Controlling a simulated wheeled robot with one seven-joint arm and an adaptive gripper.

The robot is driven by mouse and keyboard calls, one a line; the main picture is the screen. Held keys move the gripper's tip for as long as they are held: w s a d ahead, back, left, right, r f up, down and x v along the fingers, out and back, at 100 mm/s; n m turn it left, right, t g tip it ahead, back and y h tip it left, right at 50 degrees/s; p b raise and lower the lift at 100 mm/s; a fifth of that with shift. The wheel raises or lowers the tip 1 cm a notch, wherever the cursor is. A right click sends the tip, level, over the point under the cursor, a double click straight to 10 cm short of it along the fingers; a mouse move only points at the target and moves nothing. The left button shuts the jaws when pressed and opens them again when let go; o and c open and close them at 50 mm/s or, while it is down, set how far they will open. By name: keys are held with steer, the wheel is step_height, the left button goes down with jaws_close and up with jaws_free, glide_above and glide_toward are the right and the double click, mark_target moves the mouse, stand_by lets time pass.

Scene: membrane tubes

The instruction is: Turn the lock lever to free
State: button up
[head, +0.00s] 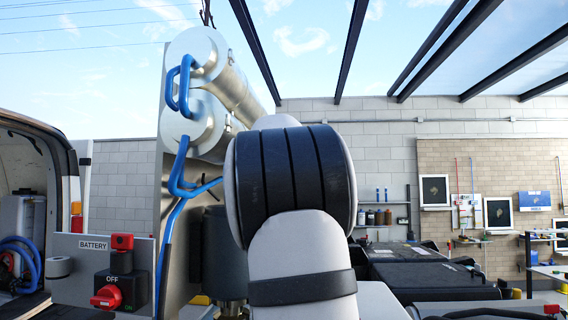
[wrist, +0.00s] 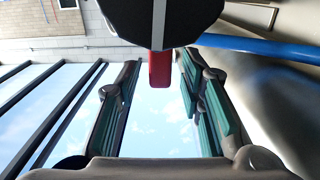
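In the wrist view, a red lever-like piece (wrist: 160,68) sticks out from the edge of a dark round body (wrist: 160,22) at the top centre. It appears to be the lock lever, but no marking on it can be read. My gripper (wrist: 160,80) is open, with its teal-padded fingers on either side of the red piece. A gap shows on both sides, and no contact is visible. In the head view, my arm covers the middle, and the gripper and this lever are hidden behind it.
Steel membrane tubes (head: 228,85) with blue hoses (head: 174,190) stand left of my arm. A battery switch box (head: 121,285) with a red knob sits lower left, marked OFF. A blue pipe (wrist: 265,48) runs right of the fingers in the wrist view. Black cases (head: 415,272) lie at right.

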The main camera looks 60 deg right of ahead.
jaws_close()
steer(key=shift+s, duration=0.1)
steer(key=shift+s+d+f+m+b, duration=0.35)
steer(key=shift+s+m+b, duration=0.4)
steer(key=shift+m, duration=0.7)
steer(key=shift+s+d+f+m+b, duration=0.35)
steer(key=shift+s+m+b, duration=0.25)
steer(key=shift+m+b, duration=0.65)
steer(key=shift+s+d+f+m+b, duration=0.35)
steer(key=shift+s+m+b, duration=0.3)
steer(key=shift+m, duration=1.05)
jaws_free()
